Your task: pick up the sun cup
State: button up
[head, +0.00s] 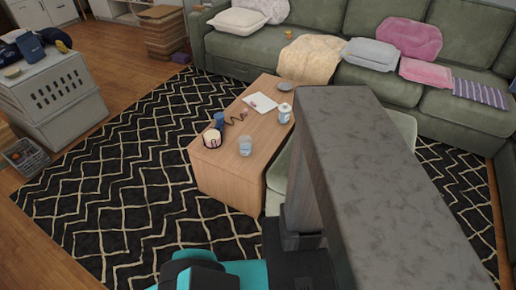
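A wooden coffee table (229,172) stands at the centre of the head view with several small items on it. A white cup-like container (285,113) with a faint dark mark stands at its right edge. A clear or pale glass (245,146) stands near its front edge. A round dark-rimmed cup or bowl (212,138) sits at the front left, with a small blue cup (219,118) behind it. I cannot make out a sun picture on any of them. My gripper's fingers are not in view; my arm covers the right foreground.
A white paper (260,103) and a grey dish (285,86) lie on the table. A green sectional (250,52) with pillows runs behind it. A white slatted crate (56,94) stands at left. The patterned rug (108,190) is clear left of the table.

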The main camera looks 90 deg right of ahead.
aim_at(245, 141)
jog(key=u, duration=0.1)
jog(key=k, duration=1)
jog(key=z, duration=0.75)
jog(key=i, duration=0.95)
jog(key=z, duration=0.05)
